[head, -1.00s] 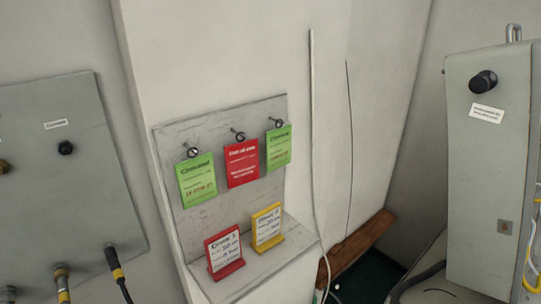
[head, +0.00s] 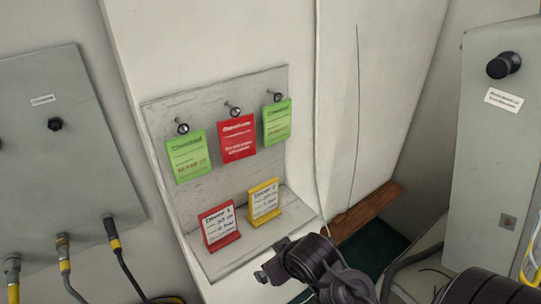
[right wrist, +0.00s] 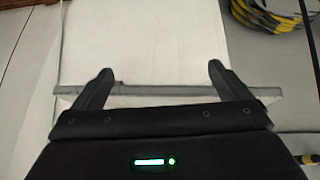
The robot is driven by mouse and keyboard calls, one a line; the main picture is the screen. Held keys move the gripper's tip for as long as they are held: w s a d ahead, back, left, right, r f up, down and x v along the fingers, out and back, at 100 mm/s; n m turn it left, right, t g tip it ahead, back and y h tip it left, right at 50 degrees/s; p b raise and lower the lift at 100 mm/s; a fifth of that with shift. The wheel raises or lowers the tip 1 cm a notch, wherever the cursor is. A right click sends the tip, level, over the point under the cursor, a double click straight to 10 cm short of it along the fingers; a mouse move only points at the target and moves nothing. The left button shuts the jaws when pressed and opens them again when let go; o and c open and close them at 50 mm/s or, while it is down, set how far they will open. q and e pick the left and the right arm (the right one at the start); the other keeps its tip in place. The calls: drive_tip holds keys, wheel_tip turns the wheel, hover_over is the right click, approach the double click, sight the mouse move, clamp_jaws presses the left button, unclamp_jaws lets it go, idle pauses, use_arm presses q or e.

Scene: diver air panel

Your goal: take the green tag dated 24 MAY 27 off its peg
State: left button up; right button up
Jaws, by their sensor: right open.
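Two green tags hang on pegs on a grey board (head: 215,187): the left green tag (head: 188,156) and the smaller-looking right green tag (head: 277,122). A red tag (head: 237,139) hangs between them. The dates on the green tags are too blurred to read surely. My right gripper (head: 266,274) is below the board's lower right, well below the tags and apart from them. In the right wrist view its two fingers (right wrist: 160,72) are spread and empty, with a pale board edge behind them. My left gripper is not in view.
A red card (head: 220,226) and a yellow card (head: 265,202) stand on the board's bottom ledge. A grey panel with hoses (head: 60,160) is at left, and a grey box (head: 495,150) at right. A brown plank (head: 370,212) lies low behind. Space before the tags is clear.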

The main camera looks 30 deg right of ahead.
drive_tip(key=w+d+r+m+t, duration=0.1)
drive_tip(key=w+d+r+t, duration=0.25)
drive_tip(key=r, duration=0.35)
drive_tip(key=w+d+r+t, duration=0.3)
drive_tip(key=w+d+r, duration=0.15)
drive_tip(key=r, duration=0.25)
drive_tip(key=t+y, duration=0.2)
drive_tip(key=t, duration=0.3)
approach(279, 114)
drive_tip(key=shift+n, duration=0.4)
drive_tip(key=w, duration=0.2)
drive_tip(key=w+p, duration=0.1)
drive_tip(key=w, duration=0.2)
drive_tip(key=w+a+p, duration=0.1)
drive_tip(key=w, duration=0.2)
drive_tip(key=shift+r, duration=0.1)
drive_tip(key=shift+w, duration=0.35)
drive_tip(key=shift+s, duration=0.1)
drive_tip(key=c, duration=1.1)
drive_tip(key=shift+o, duration=0.2)
